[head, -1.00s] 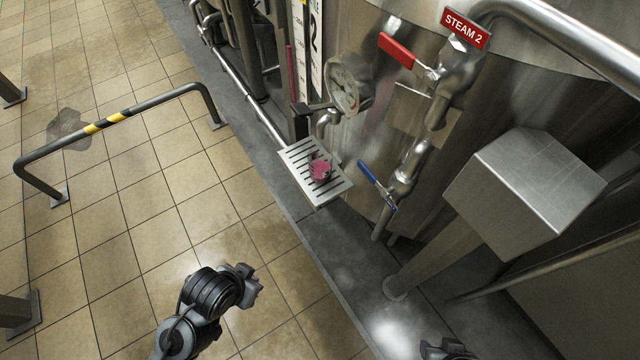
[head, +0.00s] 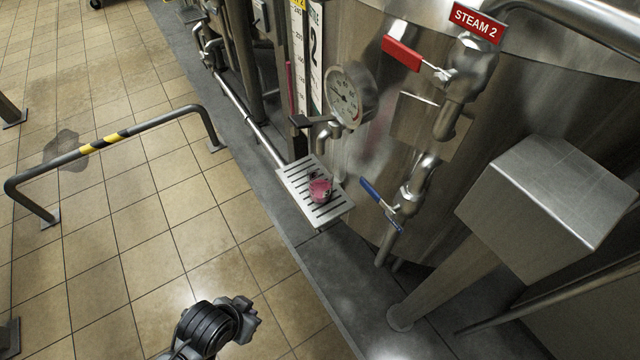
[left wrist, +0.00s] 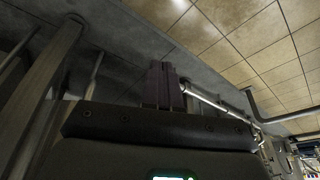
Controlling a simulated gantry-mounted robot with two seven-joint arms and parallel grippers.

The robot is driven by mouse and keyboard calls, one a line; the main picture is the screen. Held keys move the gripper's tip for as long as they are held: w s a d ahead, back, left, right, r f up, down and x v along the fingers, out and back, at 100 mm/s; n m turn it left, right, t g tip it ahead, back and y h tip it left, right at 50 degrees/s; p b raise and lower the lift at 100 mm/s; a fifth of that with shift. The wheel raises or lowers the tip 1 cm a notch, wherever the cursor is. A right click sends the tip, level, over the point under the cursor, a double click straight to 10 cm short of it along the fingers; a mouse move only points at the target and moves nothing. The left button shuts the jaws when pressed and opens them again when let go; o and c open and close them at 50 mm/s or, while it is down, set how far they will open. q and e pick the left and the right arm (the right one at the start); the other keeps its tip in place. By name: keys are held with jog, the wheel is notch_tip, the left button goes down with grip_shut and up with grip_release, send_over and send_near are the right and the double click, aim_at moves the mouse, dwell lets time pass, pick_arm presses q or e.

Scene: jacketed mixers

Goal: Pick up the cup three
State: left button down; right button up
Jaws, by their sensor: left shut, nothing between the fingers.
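A small pink-red cup (head: 320,190) stands on a slatted metal drip tray (head: 291,181) below a tap on the steel vessel. No number is readable on the cup. My left arm comes in at the bottom of the head view, well short of the tray and apart from the cup. In the left wrist view my left gripper (left wrist: 163,84) has its fingers together, with nothing between them. The cup does not show in the left wrist view. My right gripper is not in view.
A pressure gauge (head: 345,95), a red-handled valve (head: 402,53) and a blue-handled valve (head: 380,196) stick out near the tray. A steel box on a post (head: 545,195) stands at the right. A guard rail (head: 105,140) is at the left. The tiled floor between is clear.

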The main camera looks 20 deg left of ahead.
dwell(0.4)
pick_arm(q)
jog(key=c, duration=1.7)
grip_release()
jog(key=o, duration=1.5)
jog(key=shift+o, duration=0.2)
